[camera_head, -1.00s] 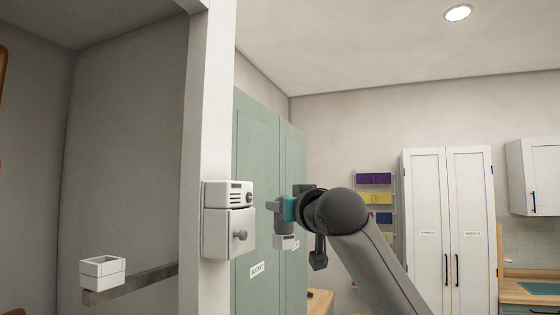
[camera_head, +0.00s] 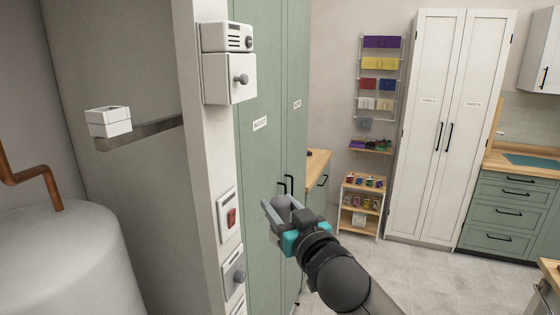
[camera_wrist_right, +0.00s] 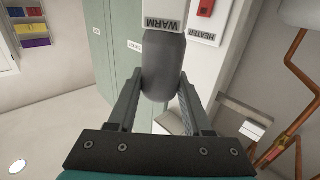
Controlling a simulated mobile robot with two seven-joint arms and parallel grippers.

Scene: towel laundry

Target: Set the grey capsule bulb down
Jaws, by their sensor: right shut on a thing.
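The grey capsule bulb (camera_wrist_right: 163,68) is between the fingers of my right gripper in the right wrist view. A white block marked WARM (camera_wrist_right: 163,15) shows at its far end; I cannot tell whether it is part of the bulb. My right gripper (camera_wrist_right: 160,98) is shut on the bulb. In the head view the right gripper (camera_head: 280,207) is in front of the green cabinet, right of the white post, and the bulb is hard to make out there. My left gripper is not in view.
A white post (camera_head: 215,165) carries white boxes and a red switch (camera_head: 230,217). A white open-topped box (camera_head: 108,121) sits by a ledge at left, above a grey tank (camera_head: 65,260). A small wooden shelf (camera_head: 361,205) with several items stands by the tall white cabinets (camera_head: 445,120).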

